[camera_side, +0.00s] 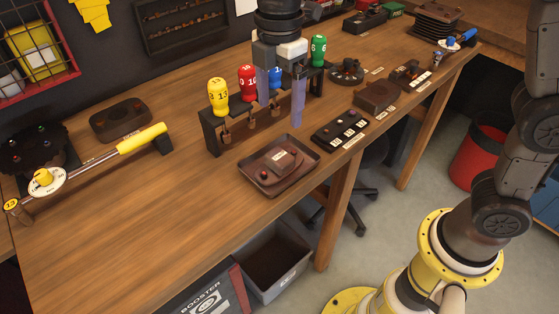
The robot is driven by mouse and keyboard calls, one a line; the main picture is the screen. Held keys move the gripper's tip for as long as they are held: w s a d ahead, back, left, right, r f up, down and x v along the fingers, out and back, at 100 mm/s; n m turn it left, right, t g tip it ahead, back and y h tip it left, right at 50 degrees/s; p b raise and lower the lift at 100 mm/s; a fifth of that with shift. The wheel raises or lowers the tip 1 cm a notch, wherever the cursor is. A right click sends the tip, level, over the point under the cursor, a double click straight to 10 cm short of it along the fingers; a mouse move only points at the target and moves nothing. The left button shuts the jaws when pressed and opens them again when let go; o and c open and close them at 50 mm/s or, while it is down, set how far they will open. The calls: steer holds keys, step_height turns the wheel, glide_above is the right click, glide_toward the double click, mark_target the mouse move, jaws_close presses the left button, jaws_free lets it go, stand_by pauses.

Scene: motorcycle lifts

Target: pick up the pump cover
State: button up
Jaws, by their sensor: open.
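My gripper (281,112) hangs point-down over the workbench, its two purple-grey fingers apart and nothing visible between them. It is in front of a rack of coloured-handled tools. I cannot tell for sure which part is the pump cover.
The tool rack (212,137) holds yellow, red, blue and green handles close around my gripper. A black labelled strip (340,131) lies right of the tray. A yellow-handled torque wrench (100,159) lies at left. The bench's front left is clear.

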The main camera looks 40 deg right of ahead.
mark_target(279, 155)
step_height(279, 155, down, 14)
steer(key=shift+r, duration=0.15)
stand_by(0.5)
steer(key=c, duration=1.3)
steer(key=shift+r, duration=0.1)
steer(key=shift+c, duration=0.2)
